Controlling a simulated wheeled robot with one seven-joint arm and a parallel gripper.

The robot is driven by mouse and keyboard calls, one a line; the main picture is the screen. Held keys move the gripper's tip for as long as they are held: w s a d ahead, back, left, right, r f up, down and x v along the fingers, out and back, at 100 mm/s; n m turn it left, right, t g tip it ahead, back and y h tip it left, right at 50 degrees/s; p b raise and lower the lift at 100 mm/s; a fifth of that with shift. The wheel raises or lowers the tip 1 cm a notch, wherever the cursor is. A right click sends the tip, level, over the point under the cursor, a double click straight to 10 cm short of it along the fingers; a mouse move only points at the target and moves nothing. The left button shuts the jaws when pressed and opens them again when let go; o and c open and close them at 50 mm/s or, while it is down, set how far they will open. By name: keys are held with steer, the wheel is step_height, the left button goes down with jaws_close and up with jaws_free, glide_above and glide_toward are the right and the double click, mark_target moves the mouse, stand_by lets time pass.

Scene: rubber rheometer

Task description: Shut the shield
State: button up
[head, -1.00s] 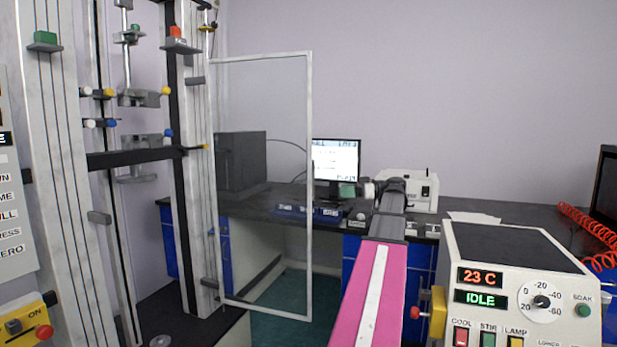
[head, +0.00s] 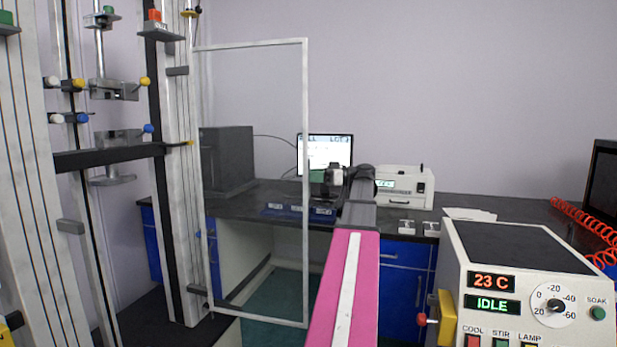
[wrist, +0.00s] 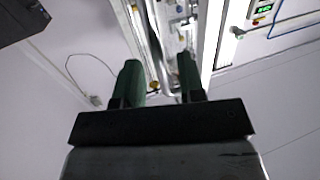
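The shield (head: 305,120) is a tall clear panel in a thin white frame. In the head view it stands swung open, out to the right of the testing machine's column (head: 181,200), joined along its left side. My gripper (head: 325,178) is beyond the shield's free edge, a little to its right, and looks apart from it; the arm partly hides it. In the wrist view my gripper (wrist: 158,78) shows two green fingers with a gap and nothing held between them. Pale upright bars show beyond the fingers; I cannot tell whether one is the shield frame.
A control box (head: 520,255) reading 23 C and IDLE stands close at the right. Behind are a dark bench (head: 265,200), a monitor (head: 340,150) and a white instrument (head: 405,185). A black crossbar (head: 110,158) spans the machine at left.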

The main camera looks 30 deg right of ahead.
steer(key=shift+x, duration=1.25)
jaws_close()
